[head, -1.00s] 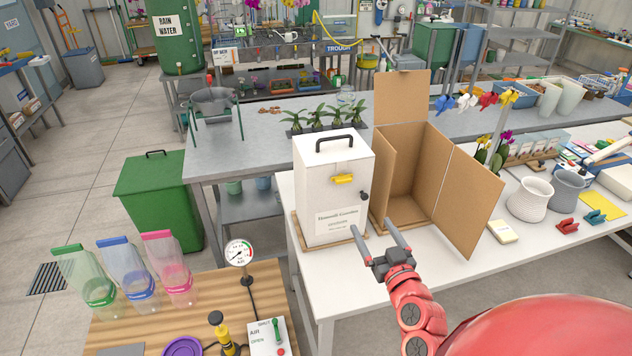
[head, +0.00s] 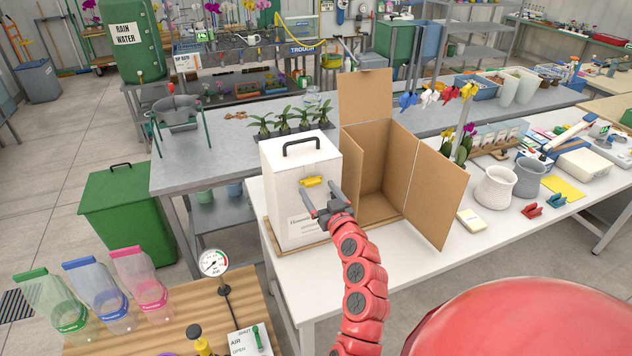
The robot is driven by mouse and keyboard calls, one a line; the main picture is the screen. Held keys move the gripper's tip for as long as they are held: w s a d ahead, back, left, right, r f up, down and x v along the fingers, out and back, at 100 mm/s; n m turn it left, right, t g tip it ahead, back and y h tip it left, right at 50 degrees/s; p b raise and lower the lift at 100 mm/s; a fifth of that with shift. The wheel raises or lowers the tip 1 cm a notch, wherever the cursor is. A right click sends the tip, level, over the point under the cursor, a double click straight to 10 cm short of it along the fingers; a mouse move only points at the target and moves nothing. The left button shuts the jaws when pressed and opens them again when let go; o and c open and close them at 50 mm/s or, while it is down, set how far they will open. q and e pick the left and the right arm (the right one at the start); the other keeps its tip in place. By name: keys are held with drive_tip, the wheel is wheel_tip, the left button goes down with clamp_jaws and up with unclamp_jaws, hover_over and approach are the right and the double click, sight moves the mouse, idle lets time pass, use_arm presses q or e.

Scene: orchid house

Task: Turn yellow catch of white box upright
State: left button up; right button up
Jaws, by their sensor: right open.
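The white box (head: 286,170) stands on a wooden board (head: 276,241) on the white table, with a black handle on top. Its yellow catch (head: 314,181) is on the front face and lies roughly level. My right gripper (head: 318,200) is open in front of the box, its fingers pointing at the front face just below the catch. I cannot tell whether the fingers touch the box. The gripper hides part of the box's lower right front and its label. My left gripper is not in view.
An open cardboard box (head: 436,190) stands right of the white box, close to my right arm. A notepad (head: 471,220) and a white pot (head: 495,186) are further right. A wooden bench with a gauge (head: 213,262) is at front left.

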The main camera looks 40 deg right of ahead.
sight(312, 181)
drive_tip(key=shift+x, duration=1.2)
drive_tip(key=c, duration=1.4)
